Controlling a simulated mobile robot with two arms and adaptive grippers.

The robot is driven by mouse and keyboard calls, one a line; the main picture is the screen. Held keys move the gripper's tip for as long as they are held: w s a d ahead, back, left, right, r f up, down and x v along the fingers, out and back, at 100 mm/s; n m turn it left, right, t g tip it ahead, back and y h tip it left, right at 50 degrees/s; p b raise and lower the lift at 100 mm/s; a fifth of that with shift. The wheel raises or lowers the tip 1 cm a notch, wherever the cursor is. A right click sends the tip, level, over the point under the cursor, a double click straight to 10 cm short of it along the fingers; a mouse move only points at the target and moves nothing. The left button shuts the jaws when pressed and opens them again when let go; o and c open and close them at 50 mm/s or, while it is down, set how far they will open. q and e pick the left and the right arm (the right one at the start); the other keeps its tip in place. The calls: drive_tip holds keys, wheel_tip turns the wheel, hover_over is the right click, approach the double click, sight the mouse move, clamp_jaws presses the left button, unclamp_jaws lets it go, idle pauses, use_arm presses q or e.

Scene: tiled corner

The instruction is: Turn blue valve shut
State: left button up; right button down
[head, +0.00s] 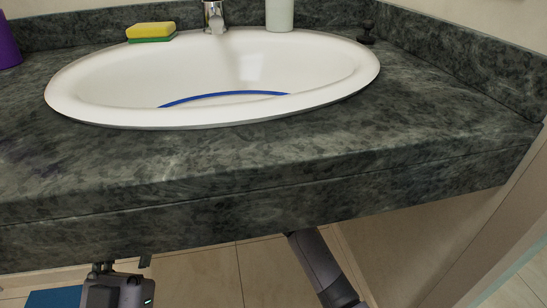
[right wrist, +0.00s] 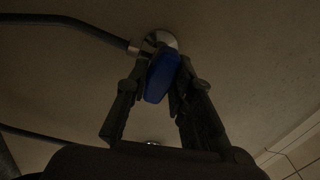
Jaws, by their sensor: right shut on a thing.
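The blue valve (right wrist: 162,76) shows in the right wrist view as an elongated blue handle in front of a round metal plate on the wall. My right gripper (right wrist: 158,85) has one dark finger on each side of the handle and is shut on it. In the head view my right arm reaches under the counter, so its gripper and the valve are hidden there. My left gripper (head: 122,268) is at the lower left of the head view, just below the counter's front edge and away from the valve. Its fingers show too little to tell their opening.
A dark stone counter (head: 300,160) holds a white oval sink (head: 130,115) with a blue arc inside its front rim. A faucet (head: 214,15), yellow sponge (head: 151,31) and pale bottle (head: 280,14) stand behind it. Dark hoses (right wrist: 75,24) run left of the valve.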

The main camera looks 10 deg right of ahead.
drive_tip(key=shift+a+r, duration=0.15)
drive_tip(key=c, duration=1.4)
unclamp_jaws()
use_arm(q)
drive_tip(key=shift+f, duration=0.45)
use_arm(e)
drive_tip(key=s, duration=1.2)
